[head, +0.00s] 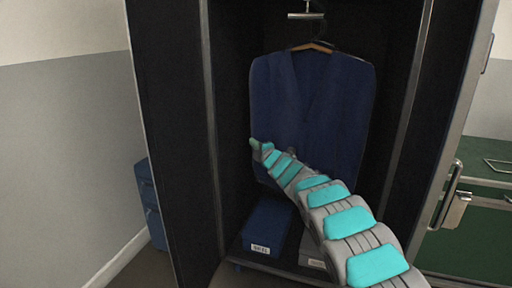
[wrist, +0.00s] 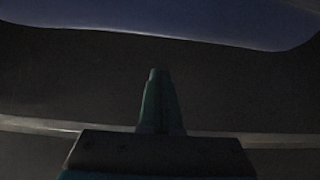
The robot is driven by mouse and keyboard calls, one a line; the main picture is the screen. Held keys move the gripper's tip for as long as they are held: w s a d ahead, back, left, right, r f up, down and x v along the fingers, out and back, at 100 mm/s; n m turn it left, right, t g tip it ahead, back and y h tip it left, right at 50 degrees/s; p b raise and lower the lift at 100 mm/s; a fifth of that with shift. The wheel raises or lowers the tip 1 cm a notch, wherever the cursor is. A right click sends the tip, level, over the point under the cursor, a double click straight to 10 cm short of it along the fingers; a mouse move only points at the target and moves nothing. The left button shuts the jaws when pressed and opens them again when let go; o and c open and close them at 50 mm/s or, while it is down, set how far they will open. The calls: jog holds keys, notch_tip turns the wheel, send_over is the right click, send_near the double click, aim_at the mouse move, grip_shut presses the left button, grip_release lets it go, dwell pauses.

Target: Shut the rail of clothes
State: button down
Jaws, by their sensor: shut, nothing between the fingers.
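In the head view a dark wardrobe stands open, and a navy garment (head: 325,95) hangs inside it on a wooden hanger (head: 312,47). The hanger hooks onto a short metal rail (head: 306,16) at the top. My arm reaches in from the lower right, and my gripper (head: 260,145) is in front of the garment's lower left part. Whether it touches the cloth I cannot tell. In the wrist view my gripper (wrist: 158,75) is shut and empty, with the garment's hem (wrist: 180,25) above it and dark space around it.
A blue box (head: 265,228) with a label sits on the wardrobe floor, and another labelled box is partly behind my arm. The wardrobe's right side edge carries a metal handle (head: 447,200). A green cabinet (head: 480,225) stands at right.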

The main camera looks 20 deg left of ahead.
jog(key=b+v, duration=0.1)
jog(key=v, duration=0.8)
jog(key=shift+b, duration=0.35)
